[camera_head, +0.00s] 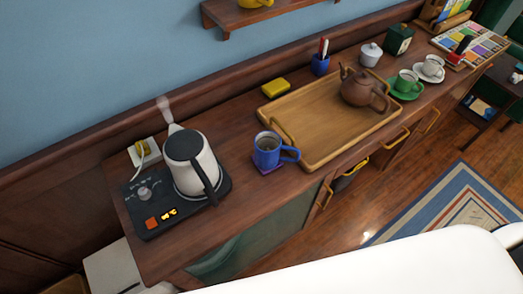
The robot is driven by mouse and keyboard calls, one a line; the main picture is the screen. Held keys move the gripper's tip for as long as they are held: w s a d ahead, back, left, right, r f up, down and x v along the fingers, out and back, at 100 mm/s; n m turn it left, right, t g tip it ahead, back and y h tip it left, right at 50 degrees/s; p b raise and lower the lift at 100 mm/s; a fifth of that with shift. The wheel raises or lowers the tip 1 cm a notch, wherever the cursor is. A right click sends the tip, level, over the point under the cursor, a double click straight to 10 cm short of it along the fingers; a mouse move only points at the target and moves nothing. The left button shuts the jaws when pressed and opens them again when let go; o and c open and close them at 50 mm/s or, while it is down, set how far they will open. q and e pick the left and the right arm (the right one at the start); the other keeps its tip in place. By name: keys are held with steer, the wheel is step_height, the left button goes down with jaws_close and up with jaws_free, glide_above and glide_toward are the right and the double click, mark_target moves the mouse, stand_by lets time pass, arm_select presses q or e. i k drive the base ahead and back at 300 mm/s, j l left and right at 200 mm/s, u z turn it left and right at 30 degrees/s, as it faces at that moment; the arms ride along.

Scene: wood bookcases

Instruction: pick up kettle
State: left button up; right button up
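A white kettle (202,174) with a black lid and black handle stands upright at the left end of the wooden cabinet top. It rests on a black control base (149,219) with a knob and lit orange marks. Its handle points toward the front right. A pale wisp like steam (165,105) rises behind it. Neither of my grippers is in view, and nothing is seen touching the kettle.
A blue mug (266,151) on a purple coaster stands right of the kettle. Further right, a wooden tray (310,145) holds a brown teapot (363,90). A wall outlet (143,151) with a cable is behind the base. A shelf (245,20) hangs above.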

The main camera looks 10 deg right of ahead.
mark_target(192, 166)
steer(key=k+j+z, duration=0.2)
steer(key=z, duration=0.15)
steer(key=k+j+z, duration=0.2)
steer(key=z, duration=0.15)
steer(key=k+j+z, duration=0.1)
steer(key=k+z, duration=0.25)
steer(key=i, duration=0.1)
